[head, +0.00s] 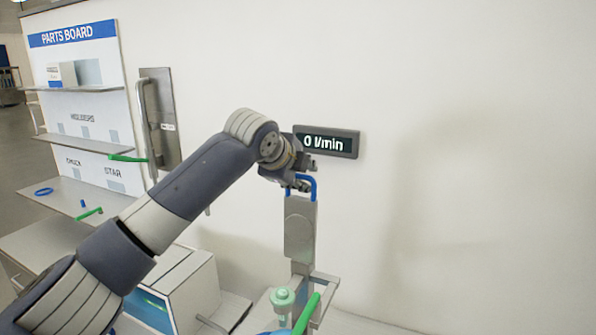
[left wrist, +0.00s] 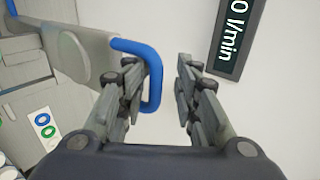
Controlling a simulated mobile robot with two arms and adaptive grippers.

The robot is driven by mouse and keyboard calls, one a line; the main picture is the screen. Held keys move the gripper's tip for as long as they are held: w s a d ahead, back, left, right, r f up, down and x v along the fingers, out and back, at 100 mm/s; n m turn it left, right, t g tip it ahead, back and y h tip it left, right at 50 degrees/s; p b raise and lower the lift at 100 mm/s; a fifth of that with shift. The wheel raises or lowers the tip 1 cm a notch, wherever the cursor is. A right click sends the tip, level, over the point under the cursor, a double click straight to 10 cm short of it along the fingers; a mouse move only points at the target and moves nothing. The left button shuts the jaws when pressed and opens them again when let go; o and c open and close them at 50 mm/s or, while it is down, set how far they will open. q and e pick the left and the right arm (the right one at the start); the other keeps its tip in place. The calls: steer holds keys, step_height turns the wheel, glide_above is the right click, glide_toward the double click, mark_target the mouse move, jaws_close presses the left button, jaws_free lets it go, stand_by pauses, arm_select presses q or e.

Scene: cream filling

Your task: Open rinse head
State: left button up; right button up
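A blue U-shaped handle (head: 314,187) sits at the top of an upright grey plate (head: 300,232) in the head view. In the left wrist view, the handle (left wrist: 154,72) and grey plate (left wrist: 85,58) show at the upper left. My left gripper (head: 296,183) is at the handle. In the left wrist view its fingers (left wrist: 158,92) are apart, with the handle's bar between them, close to the left finger. Whether they touch is unclear. The display (head: 327,142) reads 0 l/min; it also shows in the left wrist view (left wrist: 236,38). My right gripper is out of view.
Below the plate stand a pale green capped part (head: 283,297) and a green bar (head: 307,314). A white box-like unit (head: 180,285) is behind my left arm. The parts board (head: 75,60) with shelves is at left. The wall at right is bare.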

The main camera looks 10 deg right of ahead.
arm_select(q)
steer(key=v, duration=1.2)
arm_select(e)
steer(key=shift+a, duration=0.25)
